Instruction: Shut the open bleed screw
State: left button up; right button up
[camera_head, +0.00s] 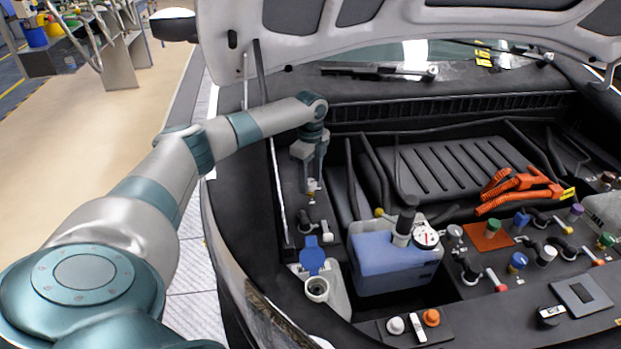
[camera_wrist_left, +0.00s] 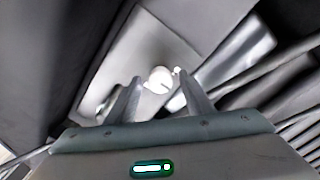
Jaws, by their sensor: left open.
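My left gripper (camera_head: 313,178) points down at the left side of the engine bay, its two fingers apart. Just below its fingertips is a small fitting (camera_head: 313,186) with a pale, brassy head, which looks like a bleed screw. In the left wrist view, a white round screw head (camera_wrist_left: 160,78) with a small nub at its right lies between and just beyond the open fingertips (camera_wrist_left: 158,92). It sits on a grey plate. I cannot tell from these frames how far the screw is turned, or whether a finger touches it. My right gripper is not in view.
A blue-grey reservoir (camera_head: 392,262) with a dark cap and gauge stands right of the arm. Orange cables (camera_head: 520,188) lie at right. The raised hood (camera_head: 400,22) is overhead.

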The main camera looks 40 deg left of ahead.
pick_arm(q)
jog(key=c, duration=1)
jog(key=shift+c, duration=0.2)
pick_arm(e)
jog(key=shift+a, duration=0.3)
